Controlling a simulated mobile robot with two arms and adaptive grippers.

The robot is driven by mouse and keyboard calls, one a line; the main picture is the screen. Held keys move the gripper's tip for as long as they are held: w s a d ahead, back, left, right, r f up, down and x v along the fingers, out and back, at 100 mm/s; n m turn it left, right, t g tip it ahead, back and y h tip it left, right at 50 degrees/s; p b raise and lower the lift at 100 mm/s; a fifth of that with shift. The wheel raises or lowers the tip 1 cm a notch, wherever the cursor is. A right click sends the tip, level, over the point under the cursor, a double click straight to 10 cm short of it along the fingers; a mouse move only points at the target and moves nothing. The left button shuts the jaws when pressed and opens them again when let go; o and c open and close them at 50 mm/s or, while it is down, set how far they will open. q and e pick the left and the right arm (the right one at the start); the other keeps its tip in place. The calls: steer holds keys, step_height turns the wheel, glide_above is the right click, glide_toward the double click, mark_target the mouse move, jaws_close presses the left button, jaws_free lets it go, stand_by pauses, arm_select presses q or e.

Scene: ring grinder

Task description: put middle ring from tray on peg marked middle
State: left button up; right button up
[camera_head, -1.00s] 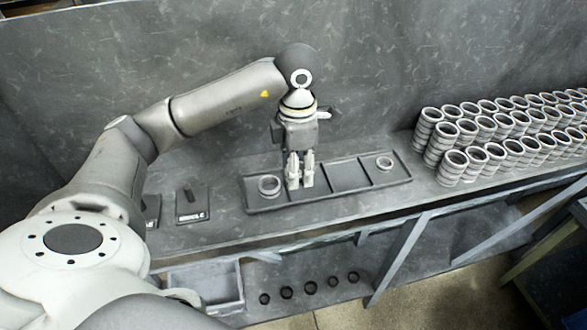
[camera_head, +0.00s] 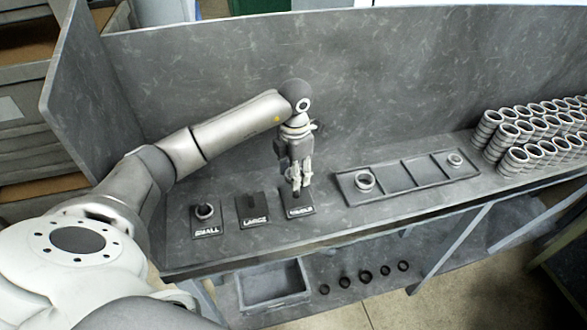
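The tray (camera_head: 408,190) lies on the bench with several compartments. One ring (camera_head: 364,182) is in its left compartment and a smaller-looking ring (camera_head: 455,160) in its right one; the two middle compartments look empty. The peg plate with a blurred label, apparently MIDDLE (camera_head: 300,212), is the rightmost of three plates. My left gripper (camera_head: 299,188) points down right over this plate, its fingers hiding most of the peg. A ring between the fingers cannot be made out, nor whether they are shut. My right gripper is not in view.
The SMALL plate (camera_head: 207,232) has a ring on its peg, and the LARGE plate (camera_head: 252,212) has a bare peg. Stacks of rings (camera_head: 530,135) stand at the right of the bench. A bin (camera_head: 272,288) and several dark rings (camera_head: 365,276) are below.

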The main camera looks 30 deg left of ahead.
arm_select(q)
steer(key=shift+w+d+f+b, duration=0.15)
steer(key=shift+f+b, duration=0.15)
steer(key=shift+f, duration=0.15)
steer(key=shift+w+d+f+b, duration=0.1)
steer(key=shift+f+b, duration=0.15)
steer(key=shift+f, duration=0.15)
step_height(320, 180, down, 3)
steer(key=shift+a+r+b, duration=0.1)
steer(key=shift+r+b, duration=0.05)
steer(key=shift+b, duration=0.7)
steer(key=shift+f+b, duration=0.35)
steer(key=shift+f, duration=0.4)
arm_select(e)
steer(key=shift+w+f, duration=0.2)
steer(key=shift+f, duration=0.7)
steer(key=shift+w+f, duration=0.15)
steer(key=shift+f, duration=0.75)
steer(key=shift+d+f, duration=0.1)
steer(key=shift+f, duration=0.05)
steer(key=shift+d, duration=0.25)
arm_select(q)
steer(key=shift+b, duration=0.3)
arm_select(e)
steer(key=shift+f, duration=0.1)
